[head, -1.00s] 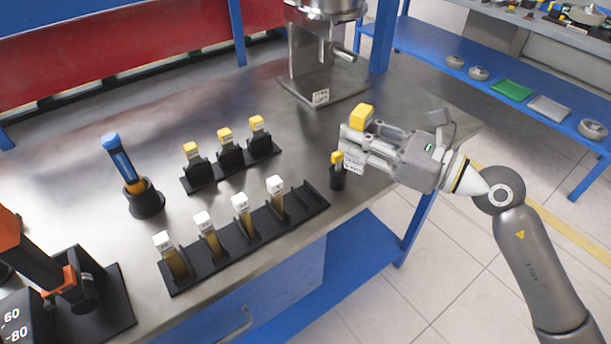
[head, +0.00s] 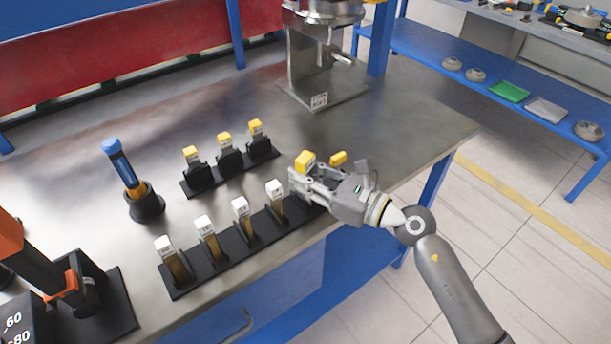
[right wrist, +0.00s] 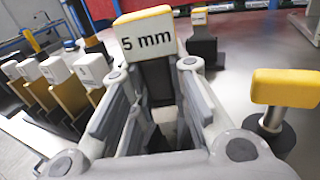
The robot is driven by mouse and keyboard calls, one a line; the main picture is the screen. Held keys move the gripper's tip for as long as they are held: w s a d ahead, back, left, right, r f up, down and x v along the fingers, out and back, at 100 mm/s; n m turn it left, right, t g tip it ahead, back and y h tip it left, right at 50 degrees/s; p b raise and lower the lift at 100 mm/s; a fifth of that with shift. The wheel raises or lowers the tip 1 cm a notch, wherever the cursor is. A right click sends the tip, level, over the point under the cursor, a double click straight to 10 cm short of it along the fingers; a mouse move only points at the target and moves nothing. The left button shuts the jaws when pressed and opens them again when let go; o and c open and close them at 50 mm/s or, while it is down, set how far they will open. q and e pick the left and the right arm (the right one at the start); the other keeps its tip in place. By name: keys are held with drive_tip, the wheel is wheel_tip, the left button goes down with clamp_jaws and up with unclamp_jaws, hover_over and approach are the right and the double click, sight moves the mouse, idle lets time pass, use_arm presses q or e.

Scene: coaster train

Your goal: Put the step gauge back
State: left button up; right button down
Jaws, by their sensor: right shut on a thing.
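My right gripper (head: 303,177) is shut on the step gauge (head: 305,160), which has a yellow top and a white face. In the right wrist view the face of the step gauge (right wrist: 148,40) reads "5 mm" and stands upright between the fingers (right wrist: 155,85). The gripper is over the right end of the long black front rack (head: 225,260). The arm hides that end, so I cannot tell whether the gauge touches the rack. Several white-topped gauges (head: 240,212) stand in the rack to the left. My left gripper is not in view.
A short black rack (head: 197,188) behind holds three yellow-topped pieces. A small yellow-topped piece (head: 338,158) stands close behind my gripper. A blue-capped tool (head: 122,165) stands in a black holder. A metal stand (head: 320,75) is at the back. The right tabletop (head: 415,125) is clear.

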drive_tip(key=shift+r, duration=0.1)
drive_tip(key=shift+f, duration=0.2)
drive_tip(key=c, duration=1.4)
unclamp_jaws()
drive_tip(key=shift+o, duration=0.2)
